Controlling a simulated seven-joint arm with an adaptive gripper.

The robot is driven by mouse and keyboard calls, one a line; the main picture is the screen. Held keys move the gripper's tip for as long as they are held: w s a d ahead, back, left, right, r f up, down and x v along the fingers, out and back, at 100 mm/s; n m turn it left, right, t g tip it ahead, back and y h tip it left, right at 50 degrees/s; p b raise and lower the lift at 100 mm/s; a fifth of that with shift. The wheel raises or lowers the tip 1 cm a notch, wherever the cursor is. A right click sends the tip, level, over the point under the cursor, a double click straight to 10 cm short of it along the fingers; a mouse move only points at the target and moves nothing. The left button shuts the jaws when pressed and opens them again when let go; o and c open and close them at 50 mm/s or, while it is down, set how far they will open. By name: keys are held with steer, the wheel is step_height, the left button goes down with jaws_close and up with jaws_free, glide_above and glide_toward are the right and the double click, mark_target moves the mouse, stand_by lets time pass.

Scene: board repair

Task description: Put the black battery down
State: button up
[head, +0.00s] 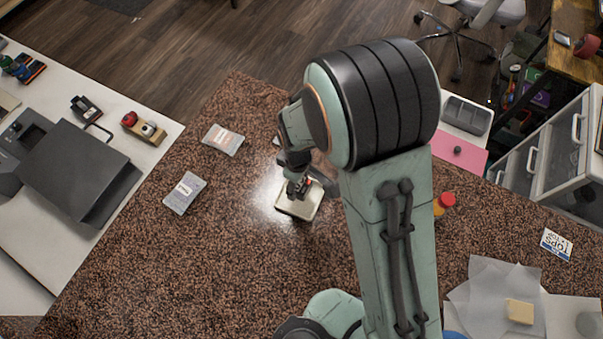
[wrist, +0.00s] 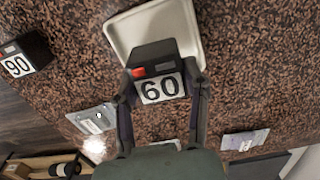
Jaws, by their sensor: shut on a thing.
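My gripper (head: 302,184) is shut on the black battery (wrist: 153,56). The battery has a red mark and a white label that reads 60 in the wrist view, where the fingers (wrist: 161,88) grip its two sides. The battery is over a cream-white tray (head: 287,208), which also shows at the top of the wrist view (wrist: 119,32). I cannot tell whether the battery touches the tray. In the head view my arm and gripper hide most of the battery.
Another black block (wrist: 24,52) with a numbered label stands at the left in the wrist view. Two small packets (head: 223,139) (head: 184,193) lie left of the tray. A red-capped yellow bottle (head: 444,205) stands right of my arm. The speckled tabletop (head: 215,265) is clear at front left.

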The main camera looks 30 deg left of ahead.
mark_target(298, 191)
steer(key=shift+f, duration=2.05)
steer(key=shift+f, duration=0.15)
steer(key=o, duration=1.2)
step_height(298, 191, up, 12)
steer(key=shift+r, duration=0.2)
steer(key=s+d+r+m, duration=0.2)
steer(key=d+r+m, duration=0.35)
steer(key=d, duration=0.35)
steer(key=s+d+r+m, duration=0.1)
steer(key=d+r+m, duration=0.45)
steer(key=d, duration=0.45)
steer(key=s+d+m, duration=0.4)
steer(key=s+m, duration=0.1)
steer(key=s, duration=0.1)
steer(key=shift+r+m+y, duration=0.2)
steer(key=shift+m+y, duration=0.2)
